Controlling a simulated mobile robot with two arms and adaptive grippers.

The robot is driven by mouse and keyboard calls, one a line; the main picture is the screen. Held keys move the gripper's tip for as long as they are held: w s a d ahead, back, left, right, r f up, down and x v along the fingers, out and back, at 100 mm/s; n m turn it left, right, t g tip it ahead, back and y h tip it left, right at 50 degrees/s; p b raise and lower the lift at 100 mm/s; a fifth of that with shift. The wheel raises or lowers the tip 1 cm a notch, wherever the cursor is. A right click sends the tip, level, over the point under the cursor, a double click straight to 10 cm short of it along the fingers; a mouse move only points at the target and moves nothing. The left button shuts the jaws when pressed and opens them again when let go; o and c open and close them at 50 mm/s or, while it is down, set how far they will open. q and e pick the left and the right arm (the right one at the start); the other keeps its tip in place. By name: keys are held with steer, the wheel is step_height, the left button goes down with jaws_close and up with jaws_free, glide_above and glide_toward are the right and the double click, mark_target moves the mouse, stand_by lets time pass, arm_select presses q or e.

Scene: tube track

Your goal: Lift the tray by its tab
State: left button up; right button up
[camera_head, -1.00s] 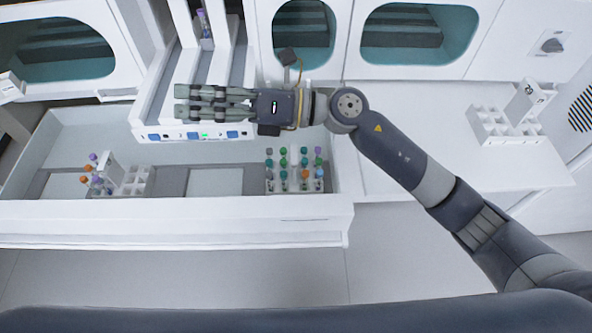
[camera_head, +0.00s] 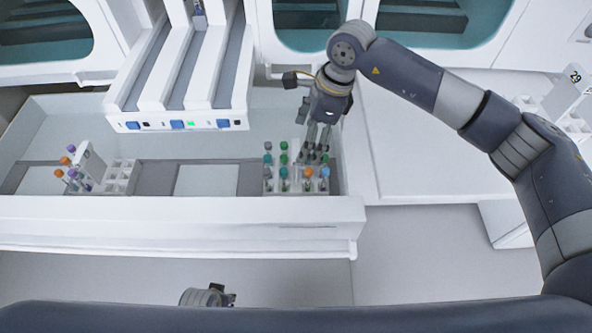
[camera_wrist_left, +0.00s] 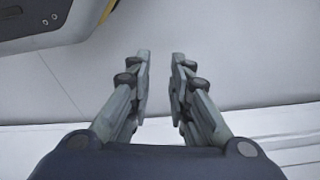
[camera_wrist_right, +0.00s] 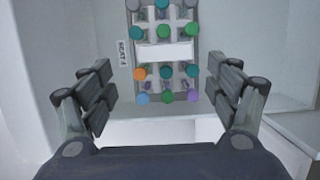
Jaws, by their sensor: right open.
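The tray (camera_head: 268,188) with several capped tubes sits in the right end of the white trough. Its caps are teal, green, orange, blue, grey and purple. In the right wrist view, its white tab (camera_wrist_right: 165,53) shows as a plain bar between the tube rows. My right gripper (camera_head: 318,160) points down over the tray's right part and hides some of it. In its wrist view, the right gripper (camera_wrist_right: 160,85) is wide open, with the tray ahead between its fingers and nothing held. My left gripper (camera_wrist_left: 161,75) has its fingers apart and empty, away from the tray.
Another tray (camera_head: 118,178) with a tab and a few tubes sits at the trough's left. A sloped white unit (camera_head: 180,110) with three lanes stands behind. The trough's front wall (camera_head: 180,212) is in front. Another rack (camera_head: 566,100) stands at right.

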mark_target(296, 149)
steer(key=x, duration=0.4)
steer(key=a+x, duration=0.1)
steer(key=x, duration=0.1)
steer(key=shift+w+f, duration=0.1)
steer(key=shift+w, duration=0.3)
steer(key=shift+a, duration=0.1)
steer(key=c, duration=1.3)
